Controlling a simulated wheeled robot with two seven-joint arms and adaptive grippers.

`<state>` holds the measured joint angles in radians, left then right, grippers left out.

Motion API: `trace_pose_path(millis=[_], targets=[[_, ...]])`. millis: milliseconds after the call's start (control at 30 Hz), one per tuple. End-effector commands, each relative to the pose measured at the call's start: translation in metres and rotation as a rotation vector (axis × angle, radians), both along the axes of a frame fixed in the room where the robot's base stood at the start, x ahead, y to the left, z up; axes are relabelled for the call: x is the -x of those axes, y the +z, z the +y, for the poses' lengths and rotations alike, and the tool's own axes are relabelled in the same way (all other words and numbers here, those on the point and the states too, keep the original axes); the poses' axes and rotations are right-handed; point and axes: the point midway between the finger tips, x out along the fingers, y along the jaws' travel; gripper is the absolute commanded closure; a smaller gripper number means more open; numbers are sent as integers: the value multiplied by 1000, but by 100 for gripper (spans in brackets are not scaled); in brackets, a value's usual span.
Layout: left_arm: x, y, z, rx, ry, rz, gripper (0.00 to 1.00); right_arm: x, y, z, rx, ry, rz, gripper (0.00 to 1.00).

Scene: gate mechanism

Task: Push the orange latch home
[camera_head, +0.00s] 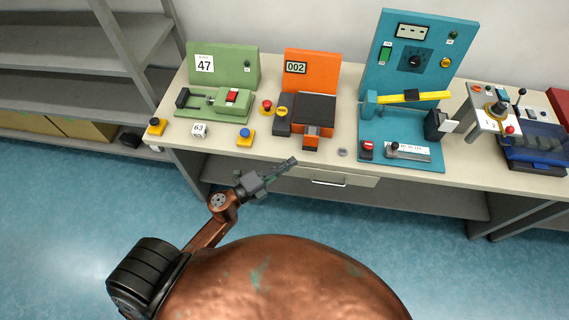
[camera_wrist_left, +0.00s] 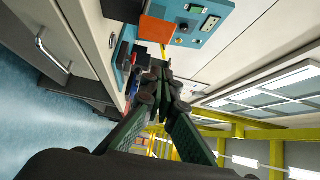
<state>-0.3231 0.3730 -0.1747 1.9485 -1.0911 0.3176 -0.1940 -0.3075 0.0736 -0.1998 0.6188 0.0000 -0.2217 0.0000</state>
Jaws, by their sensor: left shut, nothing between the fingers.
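The orange station (camera_head: 312,70) stands on the workbench, with an upright orange panel marked 002. Dark blocks (camera_head: 313,107) sit at its foot, and an orange piece with a grey front (camera_head: 312,131) shows at its front edge. I cannot tell which part of it is the latch. In the left wrist view an orange panel (camera_wrist_left: 157,29) shows past the fingers. My left gripper (camera_head: 291,161) is shut and empty, in front of the bench edge and apart from the station. Its fingers also show in the left wrist view (camera_wrist_left: 160,72). My right gripper is out of view.
A green station (camera_head: 222,63) stands left of the orange one, and a teal station (camera_head: 425,50) with a yellow bar (camera_head: 425,97) stands right. Red, yellow and blue buttons sit between. A small grey disc (camera_head: 342,152) lies near the bench's front edge. A drawer handle (camera_head: 328,183) is below.

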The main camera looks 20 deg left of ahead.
Motion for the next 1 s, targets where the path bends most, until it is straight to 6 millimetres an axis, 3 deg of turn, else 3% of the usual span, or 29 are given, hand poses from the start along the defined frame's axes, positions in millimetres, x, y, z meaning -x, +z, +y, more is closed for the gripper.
trace_pose_path(millis=[267, 500, 1000], targets=[[-52, 2, -28, 1, 0, -2, 100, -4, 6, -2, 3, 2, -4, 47], [-82, -1, -20, 0, 1, 1, 100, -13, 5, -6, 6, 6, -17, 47], [-90, 0, -16, 2, 3, 2, 100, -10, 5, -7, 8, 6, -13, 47]])
